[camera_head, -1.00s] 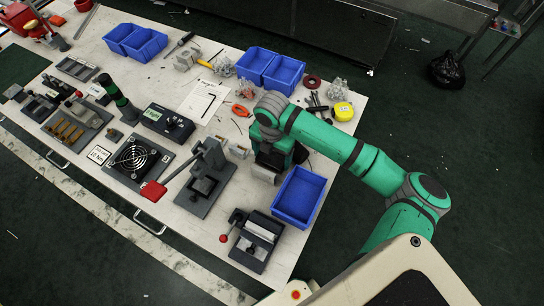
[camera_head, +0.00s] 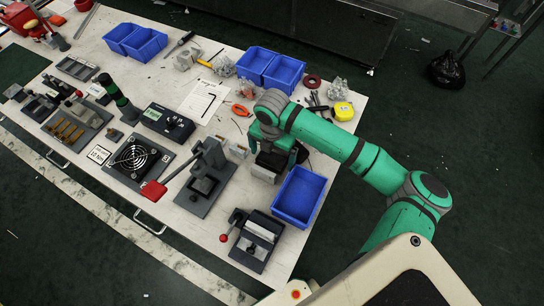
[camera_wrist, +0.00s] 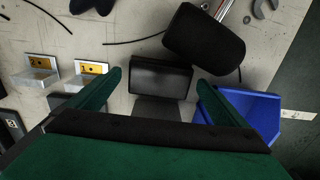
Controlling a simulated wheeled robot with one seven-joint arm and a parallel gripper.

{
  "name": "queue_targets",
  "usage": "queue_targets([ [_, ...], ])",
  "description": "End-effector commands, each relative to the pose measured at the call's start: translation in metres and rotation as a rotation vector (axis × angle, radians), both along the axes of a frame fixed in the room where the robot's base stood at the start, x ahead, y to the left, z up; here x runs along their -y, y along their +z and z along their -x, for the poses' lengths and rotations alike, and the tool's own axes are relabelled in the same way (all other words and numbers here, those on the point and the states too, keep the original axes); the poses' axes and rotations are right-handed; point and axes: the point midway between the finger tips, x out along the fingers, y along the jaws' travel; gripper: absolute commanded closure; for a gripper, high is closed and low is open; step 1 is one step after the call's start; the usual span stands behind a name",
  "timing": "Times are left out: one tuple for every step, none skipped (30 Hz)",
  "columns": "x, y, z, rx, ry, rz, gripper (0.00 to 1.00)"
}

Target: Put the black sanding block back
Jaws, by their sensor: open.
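My gripper (camera_wrist: 162,97) is open, its two green fingers well apart. In the wrist view a dark rectangular block (camera_wrist: 160,78) with a greyish top shows between the fingers, with visible gaps on both sides. A black, rounded block (camera_wrist: 204,40) lies tilted just beyond the right finger. I cannot tell for certain which of these two is the sanding block. In the head view my gripper (camera_head: 274,155) is low over the table's right part, above a dark block with a pale lower part (camera_head: 264,174). My arm hides part of that spot.
An empty blue bin (camera_head: 317,195) stands close to my gripper's right; it also shows in the wrist view (camera_wrist: 262,112). Small brackets (camera_wrist: 40,72) lie to the left. A grey press with a red handle (camera_head: 205,185) and a black-and-grey fixture (camera_head: 258,240) stand nearer the front edge.

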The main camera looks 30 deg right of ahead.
Motion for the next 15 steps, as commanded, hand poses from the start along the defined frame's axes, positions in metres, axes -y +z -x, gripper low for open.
queue_targets([
  [0.0, 0.009, 0.0, 0.002, 0.003, 0.003, 0.02],
  [0.0, 0.014, 0.0, 0.002, 0.004, 0.002, 0.02],
  [0.0, 0.022, -0.001, 0.003, 0.004, 0.004, 0.02],
  [0.0, 0.028, -0.001, 0.003, 0.003, 0.003, 0.02],
  [0.001, 0.034, 0.0, 0.002, 0.003, 0.003, 0.02],
  [0.001, 0.043, 0.0, 0.003, 0.003, 0.004, 0.02],
  [0.0, 0.049, -0.001, 0.003, 0.003, 0.003, 0.02],
  [0.001, 0.055, -0.001, 0.003, 0.004, 0.004, 0.02],
  [0.0, 0.063, 0.0, 0.002, 0.004, 0.003, 0.02],
  [0.001, 0.069, 0.0, 0.002, 0.002, 0.003, 0.02],
  [0.001, 0.074, 0.0, 0.002, 0.002, 0.003, 0.02],
  [0.001, 0.081, 0.0, 0.002, 0.003, 0.003, 0.02],
  [0.0, 0.085, 0.0, 0.002, 0.003, 0.003, 0.02],
  [0.0, 0.089, 0.0, 0.002, 0.004, 0.003, 0.02],
  [0.0, 0.094, 0.0, 0.002, 0.004, 0.001, 0.02],
])
